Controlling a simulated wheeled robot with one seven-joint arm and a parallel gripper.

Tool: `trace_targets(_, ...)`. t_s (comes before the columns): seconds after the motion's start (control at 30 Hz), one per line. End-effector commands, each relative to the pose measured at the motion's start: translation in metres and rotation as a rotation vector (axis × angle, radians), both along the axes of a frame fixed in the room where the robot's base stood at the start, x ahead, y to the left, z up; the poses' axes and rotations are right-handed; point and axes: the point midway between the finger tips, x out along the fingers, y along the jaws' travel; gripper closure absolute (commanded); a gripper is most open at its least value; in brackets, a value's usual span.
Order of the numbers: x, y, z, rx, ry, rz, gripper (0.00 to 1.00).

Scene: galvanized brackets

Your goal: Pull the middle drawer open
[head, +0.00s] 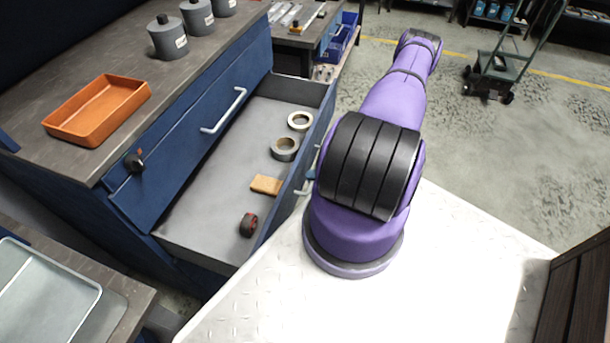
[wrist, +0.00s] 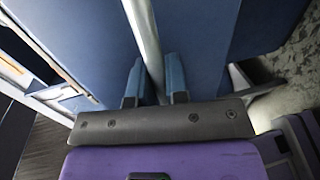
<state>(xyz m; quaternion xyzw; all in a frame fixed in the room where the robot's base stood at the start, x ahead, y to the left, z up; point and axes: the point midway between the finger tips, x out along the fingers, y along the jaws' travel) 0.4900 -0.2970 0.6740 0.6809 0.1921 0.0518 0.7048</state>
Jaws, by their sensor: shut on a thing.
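The middle drawer (head: 215,190) of the blue cabinet stands well out, below a shut top drawer (head: 190,140). Its inside shows in the head view. Its pale bar handle (wrist: 143,30) runs between the two blue fingers of my gripper (wrist: 155,82) in the wrist view. My gripper is shut on this handle, in front of the drawer's blue front (wrist: 210,40). In the head view my purple arm hides most of the gripper and part of the drawer front.
In the drawer lie two tape rolls (head: 285,149), a tan block (head: 266,185) and a small dark red-and-black item (head: 249,224). An orange tray (head: 100,108) and grey canisters (head: 168,38) stand on the cabinet top. Open floor (head: 480,140) lies at right.

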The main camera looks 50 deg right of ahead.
Motion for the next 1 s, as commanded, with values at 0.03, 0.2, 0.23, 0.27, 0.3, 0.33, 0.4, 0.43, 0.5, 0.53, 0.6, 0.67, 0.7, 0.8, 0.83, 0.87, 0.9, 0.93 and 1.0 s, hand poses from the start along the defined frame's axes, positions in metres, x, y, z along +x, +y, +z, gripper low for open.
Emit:
trace_targets(0.03,-0.002,0.000,-0.001,0.000,0.002,0.001,1.00)
trace_targets(0.2,-0.003,0.000,-0.001,0.000,0.002,0.001,1.00)
trace_targets(0.23,-0.003,0.000,-0.001,0.000,0.002,0.001,1.00)
trace_targets(0.27,-0.003,0.000,-0.001,0.000,0.002,0.001,1.00)
trace_targets(0.3,-0.003,0.000,-0.001,0.000,0.002,0.001,1.00)
trace_targets(0.33,-0.003,0.000,-0.001,0.000,0.002,0.001,1.00)
trace_targets(0.4,-0.003,0.000,-0.001,0.000,0.002,0.001,1.00)
trace_targets(0.43,-0.003,0.000,-0.001,0.000,0.002,0.001,0.79)
trace_targets(0.5,-0.002,0.000,-0.001,0.000,0.002,0.001,0.62)
trace_targets(0.53,-0.002,0.000,0.000,0.001,0.001,0.001,0.61)
trace_targets(0.6,-0.002,-0.001,0.000,0.001,0.001,0.001,0.61)
trace_targets(0.67,-0.002,-0.001,0.000,0.000,0.001,0.001,0.61)
trace_targets(0.7,-0.002,-0.001,0.000,0.000,0.001,0.001,0.61)
trace_targets(0.8,-0.003,-0.001,0.000,0.000,0.001,0.000,0.61)
trace_targets(0.83,-0.004,-0.002,0.000,0.000,0.001,0.000,0.61)
trace_targets(0.87,-0.005,-0.002,0.000,-0.001,0.001,-0.001,0.61)
trace_targets(0.9,-0.008,-0.003,0.001,-0.001,0.001,-0.001,0.61)
trace_targets(0.93,-0.011,-0.005,0.002,-0.001,0.001,-0.001,0.61)
trace_targets(1.0,-0.020,-0.008,0.003,-0.001,0.003,-0.001,0.61)
